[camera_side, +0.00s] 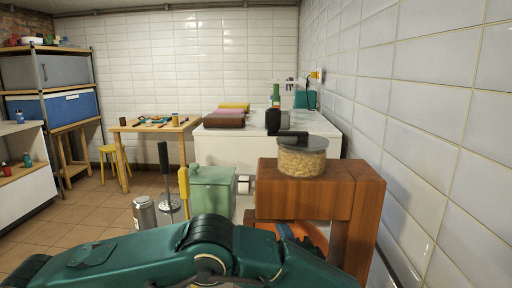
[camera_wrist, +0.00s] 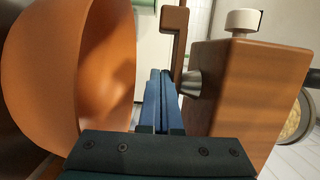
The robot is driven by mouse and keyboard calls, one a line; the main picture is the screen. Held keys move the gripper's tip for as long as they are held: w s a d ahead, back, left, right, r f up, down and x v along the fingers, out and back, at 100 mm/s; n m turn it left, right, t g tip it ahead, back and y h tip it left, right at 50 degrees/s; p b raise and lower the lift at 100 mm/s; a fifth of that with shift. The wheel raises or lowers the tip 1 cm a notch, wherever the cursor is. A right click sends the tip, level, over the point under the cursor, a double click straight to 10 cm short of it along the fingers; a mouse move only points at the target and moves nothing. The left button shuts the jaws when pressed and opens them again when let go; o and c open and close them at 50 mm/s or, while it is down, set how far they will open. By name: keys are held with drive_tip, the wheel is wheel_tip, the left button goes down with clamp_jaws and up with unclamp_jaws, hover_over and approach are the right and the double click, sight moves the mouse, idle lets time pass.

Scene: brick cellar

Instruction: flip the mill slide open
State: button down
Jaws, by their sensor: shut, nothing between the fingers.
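The mill is a reddish-brown wooden block (camera_side: 305,189) on legs, topped by a clear round hopper (camera_side: 302,160) of grain with a black bar (camera_side: 290,134) across it. In the wrist view the block (camera_wrist: 245,90) fills the right, with a metal spout (camera_wrist: 190,84), a white knob (camera_wrist: 243,20) and a brown L-shaped wooden piece (camera_wrist: 174,35). I cannot tell which part is the slide. My gripper (camera_wrist: 163,73) is shut and empty, its blue fingers between the bowl and the spout. Whether they touch the spout is unclear.
An orange bowl (camera_wrist: 100,70) is close on the left of my fingers; it shows under the mill in the side view (camera_side: 308,235). A green canister (camera_side: 212,190) and a grey can (camera_side: 145,213) stand left of the mill. A tiled wall (camera_side: 425,120) is at right.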

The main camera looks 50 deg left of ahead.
drive_tip(key=shift+s+a, duration=1.15)
drive_tip(key=shift+s, duration=0.2)
drive_tip(key=shift+a, duration=0.1)
drive_tip(key=shift+s+a, duration=1.75)
drive_tip(key=shift+s, duration=0.05)
drive_tip(key=s+d, duration=0.2)
drive_tip(key=d, duration=0.9)
drive_tip(key=shift+s+d, duration=0.15)
drive_tip(key=shift+d, duration=0.1)
